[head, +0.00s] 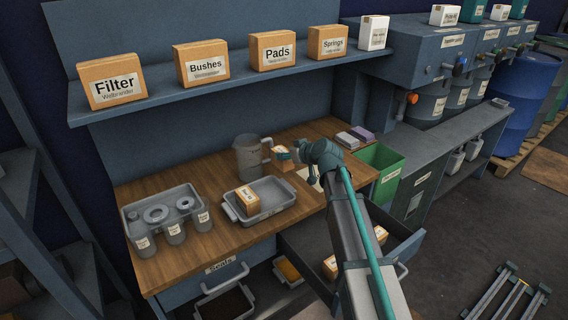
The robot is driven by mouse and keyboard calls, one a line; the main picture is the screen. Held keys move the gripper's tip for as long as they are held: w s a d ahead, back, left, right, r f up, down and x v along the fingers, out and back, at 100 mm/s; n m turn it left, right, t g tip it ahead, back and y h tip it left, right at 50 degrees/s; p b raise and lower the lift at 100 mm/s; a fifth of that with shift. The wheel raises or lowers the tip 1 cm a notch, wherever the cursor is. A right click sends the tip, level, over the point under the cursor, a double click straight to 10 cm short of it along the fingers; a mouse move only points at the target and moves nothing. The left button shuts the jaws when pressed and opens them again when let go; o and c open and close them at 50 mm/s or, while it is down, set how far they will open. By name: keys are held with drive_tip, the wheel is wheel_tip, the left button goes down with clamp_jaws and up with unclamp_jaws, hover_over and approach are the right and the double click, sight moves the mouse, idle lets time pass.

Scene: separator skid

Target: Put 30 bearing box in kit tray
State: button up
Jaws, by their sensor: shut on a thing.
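My gripper (287,155) is above the wooden workbench, shut on a small orange-brown box (284,163) with a pale label. The label is too small to read, so I cannot tell whether it is the 30 bearing box. The grey kit tray (279,204) lies on the bench, to the left of and nearer than the held box. Another small orange-brown box (246,201) with a white label stands in the left part of the tray. The tray's right part looks empty. My arm covers part of the bench and the drawer.
A grey jug (250,158) stands behind the tray, close to the held box. An open drawer (408,245) below holds more boxes. A green bin (383,172) stands at right. A shelf (230,75) with labelled boxes hangs behind.

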drive_tip(key=w+f, duration=0.1)
drive_tip(key=w+a+f, duration=0.1)
drive_tip(key=f, duration=0.1)
drive_tip(key=shift+w, duration=0.25)
drive_tip(key=shift+f+p, duration=0.55)
drive_tip(key=shift+f, duration=1.1)
drive_tip(key=shift+f, duration=0.2)
drive_tip(key=o, duration=1.4)
drive_tip(key=shift+c, duration=0.2)
drive_tip(key=shift+r, duration=0.15)
drive_tip(key=shift+r, duration=0.15)
drive_tip(key=b+v, duration=0.1)
drive_tip(key=v, duration=1)
drive_tip(key=shift+o, duration=0.4)
drive_tip(key=shift+s+d+r+b, duration=0.15)
drive_tip(key=shift+s+d+b, duration=0.1)
drive_tip(key=shift+s+b, duration=0.05)
